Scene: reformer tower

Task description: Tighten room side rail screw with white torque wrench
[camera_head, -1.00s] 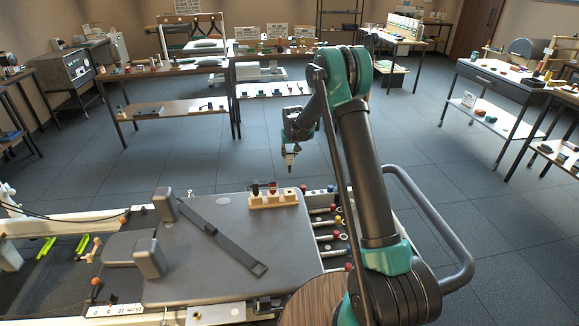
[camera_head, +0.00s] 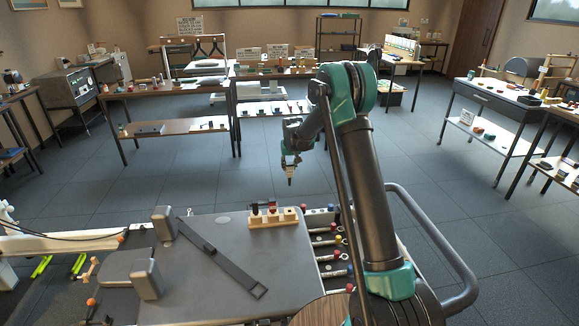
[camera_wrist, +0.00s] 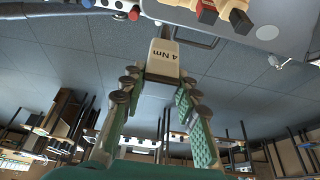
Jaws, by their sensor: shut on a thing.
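My gripper (camera_head: 290,158) hangs beyond the far edge of the reformer, above open floor. In the wrist view its fingers (camera_wrist: 158,88) are shut on a white torque wrench (camera_wrist: 164,58) whose label reads "4 Nm". A wooden holder (camera_head: 273,218) with several tools of differing handle colours stands on the grey carriage (camera_head: 215,285). I cannot make out the room side rail screw in either view.
A dark strap (camera_head: 220,258) lies across the carriage, with shoulder rests (camera_head: 150,279) at left. Coloured springs (camera_head: 332,250) lie right of the carriage. A white rail (camera_head: 60,243) with a dark cord runs at left. Work tables (camera_head: 180,88) stand at the back; floor between is clear.

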